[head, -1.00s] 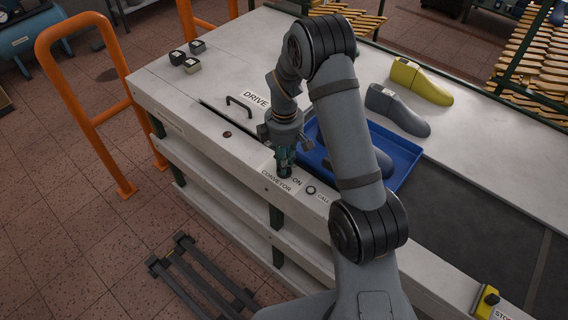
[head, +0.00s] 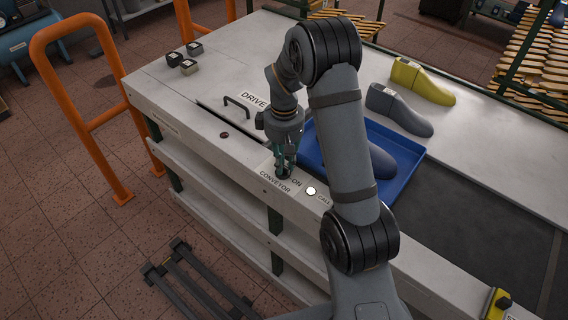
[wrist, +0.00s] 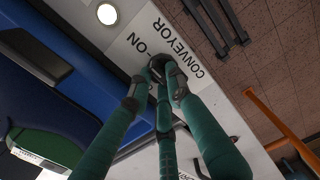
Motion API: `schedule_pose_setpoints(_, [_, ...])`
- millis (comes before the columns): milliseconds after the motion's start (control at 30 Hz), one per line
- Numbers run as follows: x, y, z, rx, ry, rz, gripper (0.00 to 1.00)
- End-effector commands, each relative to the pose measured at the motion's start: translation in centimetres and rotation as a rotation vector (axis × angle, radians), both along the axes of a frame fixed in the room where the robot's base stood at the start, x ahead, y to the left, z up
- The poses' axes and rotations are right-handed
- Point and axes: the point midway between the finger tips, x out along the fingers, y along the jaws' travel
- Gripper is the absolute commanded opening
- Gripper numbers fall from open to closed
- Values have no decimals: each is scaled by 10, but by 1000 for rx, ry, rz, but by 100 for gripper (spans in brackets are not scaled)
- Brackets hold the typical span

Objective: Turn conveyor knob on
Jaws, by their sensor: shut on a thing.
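The conveyor knob (wrist: 158,64) is a dark round knob on the pale front ledge, beside the printed words CONVEYOR and ON. My gripper (head: 284,172) points down onto it from above. In the wrist view my gripper's green fingers (wrist: 163,80) close around the knob, so much of it is hidden. The knob's exact pointing direction cannot be made out behind the fingers.
A lit white button (head: 311,191) marked CALL sits just right of the knob. A black handle (head: 239,102) stands near the DRIVE label. A yellow stop box (head: 496,305) is at the lower right.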

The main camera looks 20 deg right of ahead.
Motion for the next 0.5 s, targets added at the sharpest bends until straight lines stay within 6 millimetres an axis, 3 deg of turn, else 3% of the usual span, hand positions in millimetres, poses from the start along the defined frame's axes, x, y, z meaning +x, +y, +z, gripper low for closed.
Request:
schedule_pose_setpoints(433, [0,0,0,1,-1,-13,0])
schedule_pose_setpoints(467, [0,0,0,1,-1,-13,19])
schedule_pose_setpoints(500, [0,0,0,1,-1,-13,22])
